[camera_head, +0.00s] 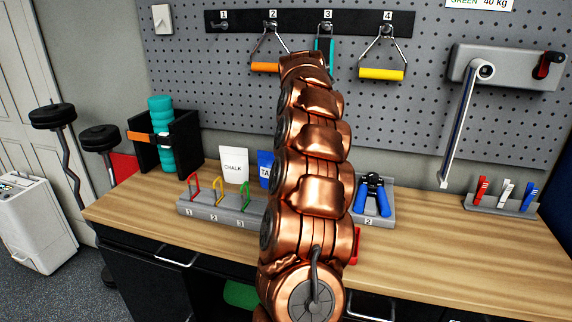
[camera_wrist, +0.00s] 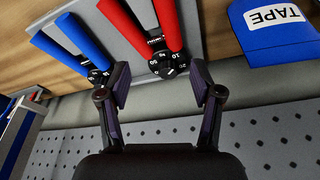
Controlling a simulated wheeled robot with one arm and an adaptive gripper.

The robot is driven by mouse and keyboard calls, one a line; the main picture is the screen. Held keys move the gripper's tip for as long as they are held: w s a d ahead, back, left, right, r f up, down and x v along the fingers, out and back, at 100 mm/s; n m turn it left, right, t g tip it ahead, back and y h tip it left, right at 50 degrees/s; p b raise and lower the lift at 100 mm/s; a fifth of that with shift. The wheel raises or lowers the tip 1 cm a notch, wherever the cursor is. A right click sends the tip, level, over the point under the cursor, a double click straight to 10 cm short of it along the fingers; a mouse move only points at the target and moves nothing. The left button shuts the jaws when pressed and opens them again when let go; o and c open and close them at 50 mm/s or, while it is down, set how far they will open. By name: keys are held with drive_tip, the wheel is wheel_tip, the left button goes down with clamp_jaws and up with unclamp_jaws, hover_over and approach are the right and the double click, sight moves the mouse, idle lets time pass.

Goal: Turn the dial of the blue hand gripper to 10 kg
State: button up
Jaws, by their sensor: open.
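The blue hand gripper (camera_head: 372,198) stands on a grey stand (camera_head: 381,222) marked 2, on the workbench right of my arm. In the wrist view the blue hand gripper (camera_wrist: 68,42) is at the upper left, with its black numbered dial (camera_wrist: 98,76) partly beside my left finger. Its setting is too small to read. A red hand gripper (camera_wrist: 146,22) stands beside it, its dial (camera_wrist: 172,68) above the gap between my fingers. My gripper (camera_wrist: 160,84) is open and empty. In the head view it is hidden behind my copper arm.
A blue TAPE box (camera_wrist: 275,30) is at the upper right of the wrist view. The perforated wall board (camera_head: 430,110) rises behind the bench, with hanging handles and a metal lever arm (camera_head: 460,120). Bare wooden bench (camera_head: 440,240) lies right of the blue hand gripper.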

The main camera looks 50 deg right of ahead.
drive_tip(key=w+a+n, duration=0.3)
drive_tip(key=a, duration=0.5)
drive_tip(key=shift+a+y, duration=0.3)
drive_tip(key=shift+a, duration=0.05)
